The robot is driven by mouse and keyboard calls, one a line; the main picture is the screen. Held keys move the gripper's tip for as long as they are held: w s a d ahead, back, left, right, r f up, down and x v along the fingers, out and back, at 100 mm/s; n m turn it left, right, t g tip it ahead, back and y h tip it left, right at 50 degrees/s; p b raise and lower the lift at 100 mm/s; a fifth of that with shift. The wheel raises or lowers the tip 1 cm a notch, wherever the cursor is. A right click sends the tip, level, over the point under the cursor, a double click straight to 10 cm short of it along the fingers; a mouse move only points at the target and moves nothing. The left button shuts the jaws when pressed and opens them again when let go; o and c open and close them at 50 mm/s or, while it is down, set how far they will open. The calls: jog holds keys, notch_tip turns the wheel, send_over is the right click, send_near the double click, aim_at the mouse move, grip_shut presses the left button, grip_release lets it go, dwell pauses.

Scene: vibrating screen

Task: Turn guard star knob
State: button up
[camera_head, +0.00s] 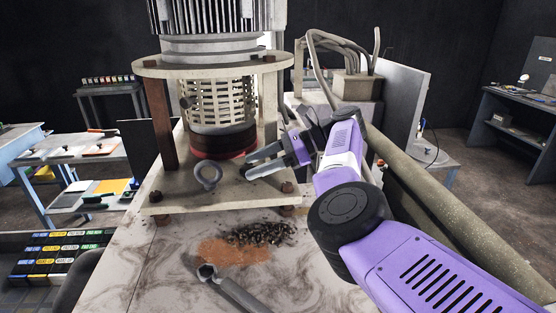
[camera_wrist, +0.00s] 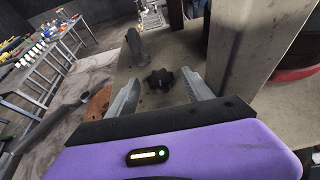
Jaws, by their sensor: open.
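A black star knob (camera_wrist: 160,80) shows in the wrist view, between my two fingers and near their tips. I cannot tell whether the fingers touch it. My gripper (camera_wrist: 165,84) is open, with one finger on each side of the knob. In the head view my gripper (camera_head: 249,165) reaches left, low over the right part of the machine's beige base plate (camera_head: 170,197). I cannot make out the star knob there. The slotted cylindrical guard (camera_head: 222,100) stands above the plate, with a dark and red ring below it.
A grey ring-shaped eye (camera_head: 208,177) stands left of my gripper. A rusty post (camera_head: 160,124) rises behind it. Dark granules (camera_head: 258,234), reddish powder (camera_head: 232,250) and a wrench (camera_head: 235,287) lie in front on the marbled surface. A thick pipe (camera_head: 440,205) runs at the right.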

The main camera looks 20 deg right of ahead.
jog(key=shift+s+a+f+m+t, duration=0.1)
jog(key=shift+m+t, duration=0.2)
